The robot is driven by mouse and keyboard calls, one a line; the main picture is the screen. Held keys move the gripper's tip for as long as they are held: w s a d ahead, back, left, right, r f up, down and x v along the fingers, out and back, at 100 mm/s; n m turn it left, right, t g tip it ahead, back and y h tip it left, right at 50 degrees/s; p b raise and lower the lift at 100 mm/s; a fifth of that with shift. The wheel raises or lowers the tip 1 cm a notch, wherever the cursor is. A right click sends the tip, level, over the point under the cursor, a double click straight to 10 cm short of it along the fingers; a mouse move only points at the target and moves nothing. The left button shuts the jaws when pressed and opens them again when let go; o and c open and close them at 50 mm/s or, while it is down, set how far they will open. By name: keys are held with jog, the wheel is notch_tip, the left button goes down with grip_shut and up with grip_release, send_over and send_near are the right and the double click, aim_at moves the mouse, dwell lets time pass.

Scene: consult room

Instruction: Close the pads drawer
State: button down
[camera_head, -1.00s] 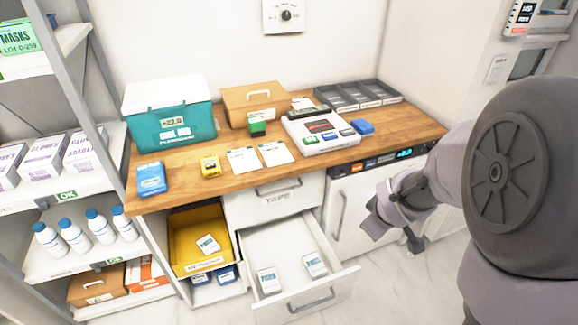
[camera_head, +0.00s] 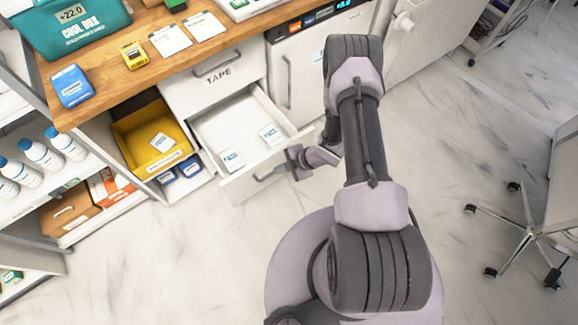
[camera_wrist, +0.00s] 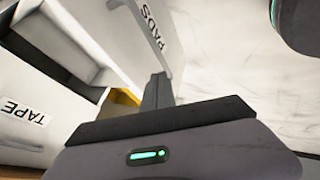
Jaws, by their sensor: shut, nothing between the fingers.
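The pads drawer (camera_head: 237,186) is pulled out below the tape drawer (camera_head: 215,77), with two small white-and-blue packs (camera_head: 232,159) inside. Its front carries a bar handle and, in the wrist view, the label PADS (camera_wrist: 152,29). My gripper (camera_head: 295,160) is at the right end of the drawer front, on its outer side. In the wrist view the dark fingers (camera_wrist: 157,90) are together and empty, close to the drawer front and its handle. I cannot tell whether they touch it.
A yellow bin (camera_head: 150,137) stands in the open bay left of the drawer, with blue packs below it. A bottle shelf (camera_head: 80,172) is at the left. The marble floor (camera_head: 180,260) in front is clear. A wheeled chair base (camera_head: 530,225) stands at the right.

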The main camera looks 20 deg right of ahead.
aim_at(266, 163)
jog(key=shift+w+a+f+b, duration=0.1)
jog(key=shift+w+a+b, duration=0.15)
jog(key=shift+w, duration=0.45)
jog(key=shift+w+a+f+b, duration=0.1)
jog(key=shift+w+a, duration=0.1)
jog(key=shift+w, duration=0.45)
jog(key=shift+w+a+f+b, duration=0.1)
jog(key=shift+w+a+b, duration=0.15)
jog(key=shift+w, duration=0.45)
jog(key=shift+w+r, duration=0.1)
jog(key=shift+w, duration=0.05)
